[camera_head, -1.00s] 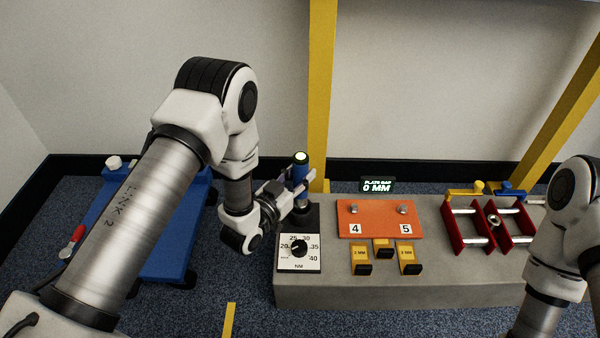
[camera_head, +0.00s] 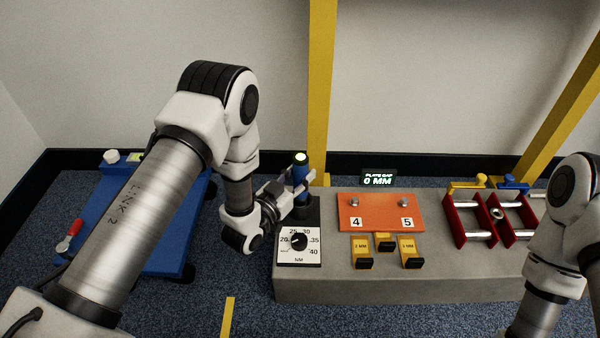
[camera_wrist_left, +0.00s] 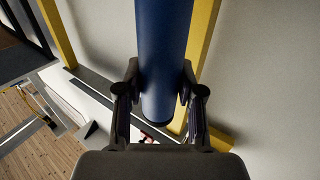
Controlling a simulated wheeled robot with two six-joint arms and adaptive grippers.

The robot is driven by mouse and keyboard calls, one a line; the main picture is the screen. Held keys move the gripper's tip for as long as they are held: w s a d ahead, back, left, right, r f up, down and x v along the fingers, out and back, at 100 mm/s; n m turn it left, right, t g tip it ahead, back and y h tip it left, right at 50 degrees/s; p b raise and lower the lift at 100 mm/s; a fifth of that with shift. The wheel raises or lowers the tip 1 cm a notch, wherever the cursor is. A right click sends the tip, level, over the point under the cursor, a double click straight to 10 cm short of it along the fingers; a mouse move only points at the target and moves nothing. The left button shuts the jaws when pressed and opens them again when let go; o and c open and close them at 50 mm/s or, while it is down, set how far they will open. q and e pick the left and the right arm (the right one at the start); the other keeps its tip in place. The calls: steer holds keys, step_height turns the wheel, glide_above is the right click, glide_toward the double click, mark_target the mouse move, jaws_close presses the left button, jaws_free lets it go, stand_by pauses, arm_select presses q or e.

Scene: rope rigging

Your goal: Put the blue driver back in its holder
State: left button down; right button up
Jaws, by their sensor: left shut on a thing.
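The blue driver (camera_head: 301,180) stands upright with a lit, pale green top. My left gripper (camera_head: 297,194) comes at it from the left and is shut around its body. In the left wrist view, the driver's blue cylinder (camera_wrist_left: 162,55) runs between the two dark fingers (camera_wrist_left: 160,100). A black holder block (camera_head: 311,214) stands behind the torque dial, directly below the driver. The fingers hide where driver and holder meet, so I cannot tell whether the driver is seated. My right arm shows at the right edge, but its gripper is out of view.
The torque dial (camera_head: 299,245) sits at the grey bench's left end. An orange plate (camera_head: 380,211) with two bolts and yellow tabs lies right of it. Red clamp frames (camera_head: 468,222) stand farther right. A yellow post (camera_head: 320,90) rises just behind the driver. A blue cart (camera_head: 160,240) is left.

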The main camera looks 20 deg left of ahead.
arm_select(q)
steer(key=shift+f+b, duration=0.35)
steer(key=shift+f, duration=0.6)
steer(key=shift+f+b, duration=0.25)
steer(key=shift+b, duration=0.1)
steer(key=c, duration=0.7)
jaws_free()
steer(key=shift+o, duration=0.2)
steer(key=shift+s, duration=0.1)
steer(key=v, duration=0.7)
steer(key=shift+s, duration=0.15)
